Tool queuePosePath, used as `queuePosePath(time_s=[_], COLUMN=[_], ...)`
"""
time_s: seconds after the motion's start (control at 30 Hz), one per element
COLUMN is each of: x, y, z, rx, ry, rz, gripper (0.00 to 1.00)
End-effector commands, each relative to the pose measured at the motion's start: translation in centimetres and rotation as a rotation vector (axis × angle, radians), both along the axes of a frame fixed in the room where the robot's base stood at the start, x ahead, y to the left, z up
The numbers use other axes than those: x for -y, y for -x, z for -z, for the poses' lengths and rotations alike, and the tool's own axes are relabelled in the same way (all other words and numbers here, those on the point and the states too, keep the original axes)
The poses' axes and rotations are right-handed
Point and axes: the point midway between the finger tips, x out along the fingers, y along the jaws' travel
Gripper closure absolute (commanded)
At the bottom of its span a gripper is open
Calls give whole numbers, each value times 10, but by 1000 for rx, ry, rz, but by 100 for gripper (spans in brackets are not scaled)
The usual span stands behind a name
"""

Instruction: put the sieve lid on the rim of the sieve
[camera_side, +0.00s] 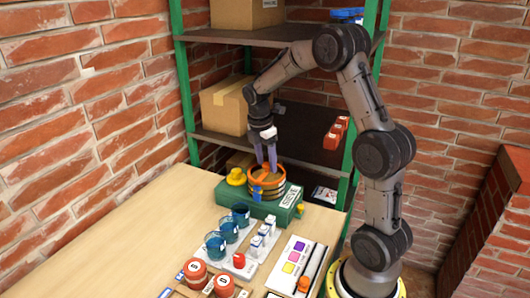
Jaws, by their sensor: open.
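The sieve (268,192) is a stack of orange and dark rings on a green box-shaped base (287,211) at the back of the table. An orange round piece with a small raised knob, seemingly the sieve lid (266,174), is at the top of the stack. I cannot tell whether it lies flat on the rim all round. My gripper (266,168) points down over the top of the sieve. Its fingers are open, one on each side of the knob, and they hide part of it. I cannot tell whether they touch it.
A yellow rounded piece (236,177) stands left of the sieve. Blue cups (228,230), small white bottles (264,232), orange-red jars (195,270) and a colour card (291,260) lie in front. A shelf with cardboard boxes (224,106) rises behind. The table's left side is clear.

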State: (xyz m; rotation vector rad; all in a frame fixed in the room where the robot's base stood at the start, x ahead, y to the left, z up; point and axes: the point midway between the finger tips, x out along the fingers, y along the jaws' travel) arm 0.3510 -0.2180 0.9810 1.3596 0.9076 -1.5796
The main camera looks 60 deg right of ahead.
Motion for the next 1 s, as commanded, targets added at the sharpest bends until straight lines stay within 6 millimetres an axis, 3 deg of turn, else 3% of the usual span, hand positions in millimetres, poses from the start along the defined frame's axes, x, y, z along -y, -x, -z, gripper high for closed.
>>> queuePosePath(time_s=[0.17, 0.5, 0.77, 0.87, 1.0], x=[-3, -12, -17, -27, -66], y=[-3, -6, -7, -3, 18], z=[-24, -91, -118, -126, -143], rx=[5, 5, 4, 26, 128], ry=[2, 2, 2, 4, 10], rz=[-1, 0, 1, 32, 174], gripper=[39, 39, 39, 39, 39])
